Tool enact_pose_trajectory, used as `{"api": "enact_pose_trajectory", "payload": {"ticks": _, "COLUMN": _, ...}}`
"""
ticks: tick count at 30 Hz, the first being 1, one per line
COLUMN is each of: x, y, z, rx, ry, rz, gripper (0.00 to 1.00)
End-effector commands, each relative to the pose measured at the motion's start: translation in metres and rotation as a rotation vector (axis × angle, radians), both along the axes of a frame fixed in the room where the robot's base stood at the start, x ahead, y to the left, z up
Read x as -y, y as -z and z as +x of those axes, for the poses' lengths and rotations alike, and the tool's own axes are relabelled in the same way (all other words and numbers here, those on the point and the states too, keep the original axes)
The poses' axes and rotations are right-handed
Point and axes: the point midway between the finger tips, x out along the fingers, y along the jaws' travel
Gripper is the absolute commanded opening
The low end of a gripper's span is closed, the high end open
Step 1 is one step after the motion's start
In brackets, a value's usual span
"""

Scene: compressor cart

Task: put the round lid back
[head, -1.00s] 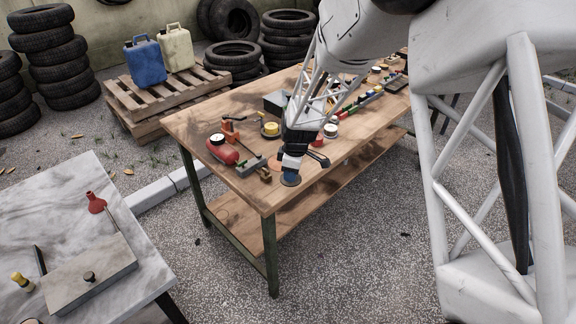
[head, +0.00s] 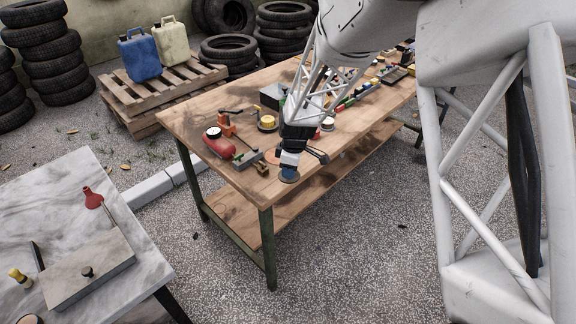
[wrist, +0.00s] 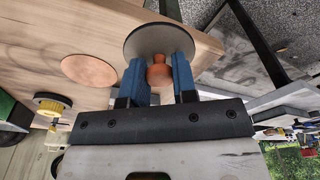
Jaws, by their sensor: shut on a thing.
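The round lid is a thin grey disc with an orange knob; it shows in the wrist view (wrist: 160,42) and small in the head view (head: 289,176). My gripper (wrist: 158,75) has its blue fingers shut on the knob, with the disc beyond the fingertips. In the head view my gripper (head: 290,163) is at the near edge of the wooden workbench (head: 232,178). A flat copper-orange round patch (wrist: 88,70) is on the bench top, to the left of the lid in the wrist view. Whether the lid touches the bench cannot be told.
A red cylinder (head: 219,145), an orange tool (head: 226,124) and a yellow-topped round item (head: 267,122) stand left of and behind my gripper. Several small items line the bench's far part. A marble-topped table (head: 50,200) stands at lower left, with open floor between.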

Motion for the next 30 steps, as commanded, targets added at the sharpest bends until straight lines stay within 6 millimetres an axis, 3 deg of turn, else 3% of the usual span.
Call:
{"api": "enact_pose_trajectory", "payload": {"ticks": 11, "x": -0.005, "y": -0.005, "z": 0.021, "rx": -0.001, "ry": -0.001, "rz": 0.001, "gripper": 0.03}}
{"api": "enact_pose_trajectory", "payload": {"ticks": 30, "x": -0.032, "y": -0.031, "z": 0.127, "rx": 0.0, "ry": -0.008, "rz": 0.001, "gripper": 0.03}}
